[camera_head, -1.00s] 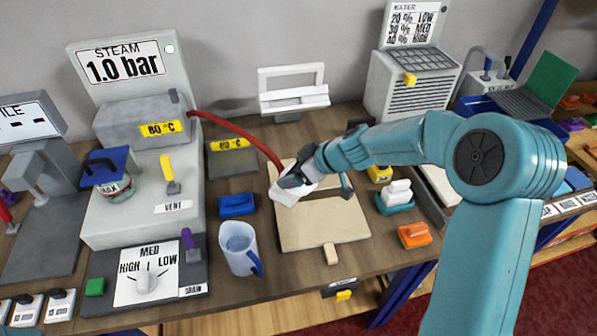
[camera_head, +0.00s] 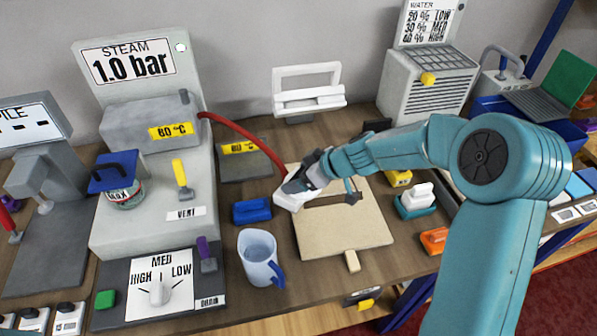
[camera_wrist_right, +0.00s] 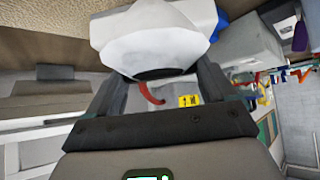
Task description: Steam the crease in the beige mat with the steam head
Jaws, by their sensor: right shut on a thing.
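The beige mat (camera_head: 345,232) lies on the bench, with a darker brown band across its upper part; I cannot tell if that is the crease. My right gripper (camera_head: 298,185) is shut on the white steam head (camera_head: 289,201) at the mat's left edge. The red hose (camera_head: 245,132) runs from it to the grey steam unit (camera_head: 150,128). In the right wrist view the steam head (camera_wrist_right: 155,45) sits between the fingers (camera_wrist_right: 160,88). I cannot tell whether it touches the mat. My left gripper is out of view.
A blue-handled jug (camera_head: 258,256) and a blue block (camera_head: 252,210) stand left of the mat. A white-and-teal item (camera_head: 416,201) and an orange block (camera_head: 434,240) lie to its right. A white frame stand (camera_head: 308,92) is behind.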

